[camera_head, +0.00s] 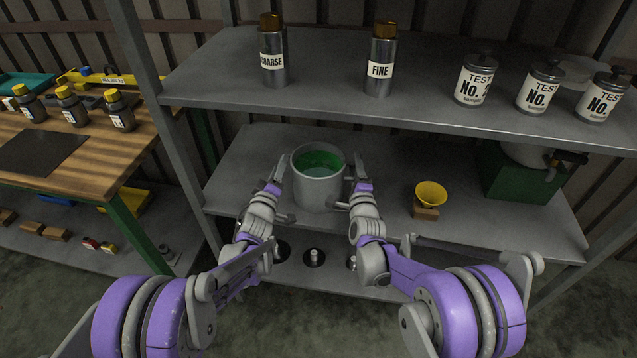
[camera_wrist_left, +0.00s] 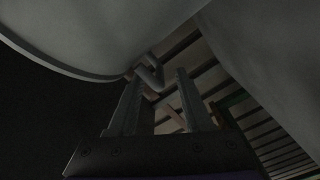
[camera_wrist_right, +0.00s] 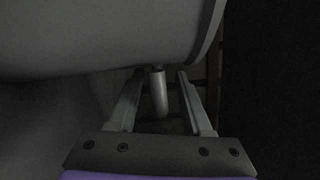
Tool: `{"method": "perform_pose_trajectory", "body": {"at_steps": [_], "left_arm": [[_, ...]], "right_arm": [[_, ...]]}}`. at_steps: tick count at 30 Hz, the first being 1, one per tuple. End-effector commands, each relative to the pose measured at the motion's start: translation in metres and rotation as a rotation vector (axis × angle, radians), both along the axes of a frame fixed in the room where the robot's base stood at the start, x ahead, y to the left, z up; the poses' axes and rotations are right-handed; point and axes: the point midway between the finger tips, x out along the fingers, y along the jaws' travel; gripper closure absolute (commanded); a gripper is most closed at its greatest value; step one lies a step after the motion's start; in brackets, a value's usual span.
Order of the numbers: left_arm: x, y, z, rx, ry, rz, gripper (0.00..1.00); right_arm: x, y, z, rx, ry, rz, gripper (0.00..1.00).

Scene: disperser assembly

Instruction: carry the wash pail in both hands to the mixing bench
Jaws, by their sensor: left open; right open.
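The wash pail (camera_head: 318,193) is a grey pail with green inside, upright on the middle shelf of the metal rack. My left gripper (camera_head: 277,174) is at its left side and my right gripper (camera_head: 357,175) at its right side. In the right wrist view the pail's wall (camera_wrist_right: 100,40) fills the top, and a handle bar (camera_wrist_right: 158,92) stands between the open fingers. In the left wrist view the pail (camera_wrist_left: 90,35) is close, with a bent handle (camera_wrist_left: 152,76) between or just beyond the open fingers; its exact depth is unclear.
A yellow funnel (camera_head: 431,192) on a wooden block stands right of the pail. A green machine (camera_head: 522,178) is further right. The upper shelf (camera_head: 330,92) carries labelled bottles and cans above. A wooden bench (camera_head: 85,155) with several bottles and a dark mat (camera_head: 40,152) is at left.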

Motion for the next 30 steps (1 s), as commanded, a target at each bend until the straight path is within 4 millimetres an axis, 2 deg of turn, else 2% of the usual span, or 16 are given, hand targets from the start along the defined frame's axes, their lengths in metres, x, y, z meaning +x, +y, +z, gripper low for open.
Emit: {"method": "perform_pose_trajectory", "body": {"at_steps": [9,15,18,30], "left_arm": [[0.0018,-0.0005,-0.0001,0.0,0.0,0.0,0.5],[0.0017,-0.0005,-0.0001,0.0,0.0,0.0,0.86],[0.0017,-0.0002,-0.0004,0.001,0.001,0.001,1.0],[0.0017,0.0005,-0.002,0.003,0.004,0.003,1.0]], "right_arm": [[0.0018,0.0,0.0002,0.0,0.0,0.0,0.5],[0.0017,0.0001,0.0002,0.0,0.0,0.0,0.86],[0.0016,0.0,0.0003,0.0,0.0,0.0,1.0],[0.0016,-0.0006,0.0003,0.001,-0.001,-0.001,1.0]]}}
